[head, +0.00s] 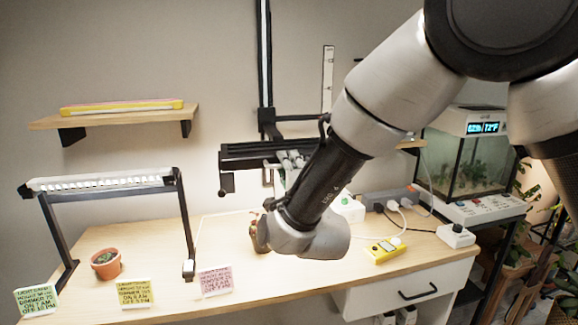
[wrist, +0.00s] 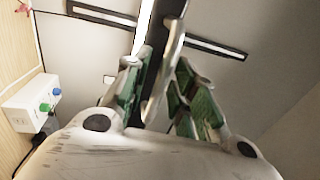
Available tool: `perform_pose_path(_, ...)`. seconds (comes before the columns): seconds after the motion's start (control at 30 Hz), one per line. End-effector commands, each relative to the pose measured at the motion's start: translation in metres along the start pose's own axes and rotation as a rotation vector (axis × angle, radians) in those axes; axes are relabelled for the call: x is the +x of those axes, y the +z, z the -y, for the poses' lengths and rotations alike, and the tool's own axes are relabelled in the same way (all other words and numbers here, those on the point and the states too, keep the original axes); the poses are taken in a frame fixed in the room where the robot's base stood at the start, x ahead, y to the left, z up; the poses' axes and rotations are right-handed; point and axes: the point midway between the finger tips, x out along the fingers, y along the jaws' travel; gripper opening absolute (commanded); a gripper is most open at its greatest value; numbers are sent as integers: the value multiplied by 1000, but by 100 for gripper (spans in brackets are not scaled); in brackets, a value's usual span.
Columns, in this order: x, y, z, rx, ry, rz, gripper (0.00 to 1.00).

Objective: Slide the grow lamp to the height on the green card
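The green card (head: 36,298) stands at the desk's left front corner; its handwriting is too small to read surely. A tall black pole (head: 265,60) rises at the back, with a dark horizontal lamp bar (head: 245,152) across it and a small knob hanging at the bar's left end. My gripper (head: 289,160) is at this bar, partly hidden by my arm. In the wrist view my green-padded fingers (wrist: 160,75) stand apart, with a pale narrow piece (wrist: 171,60) between them. I cannot tell whether they press on it.
A white scale strip (head: 327,80) is on the wall right of the pole. Yellow (head: 136,293) and pink (head: 216,281) cards, a power strip (head: 390,198) and a terrarium (head: 470,155) are around.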

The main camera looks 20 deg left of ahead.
Motion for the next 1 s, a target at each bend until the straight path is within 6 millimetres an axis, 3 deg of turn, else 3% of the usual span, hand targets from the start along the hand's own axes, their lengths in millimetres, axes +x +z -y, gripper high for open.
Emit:
perform_pose_path(0.03,0,0,0,0,0,0,12)
perform_pose_path(0.1,0,0,0,0,0,0,0)
perform_pose_path(0.37,0,0,1,0,0,0,0)
perform_pose_path(0.53,2,0,14,1,-4,0,0)
perform_pose_path(0.67,7,0,40,3,-7,-1,0)
perform_pose_path(1.0,24,0,131,5,-7,-1,0)
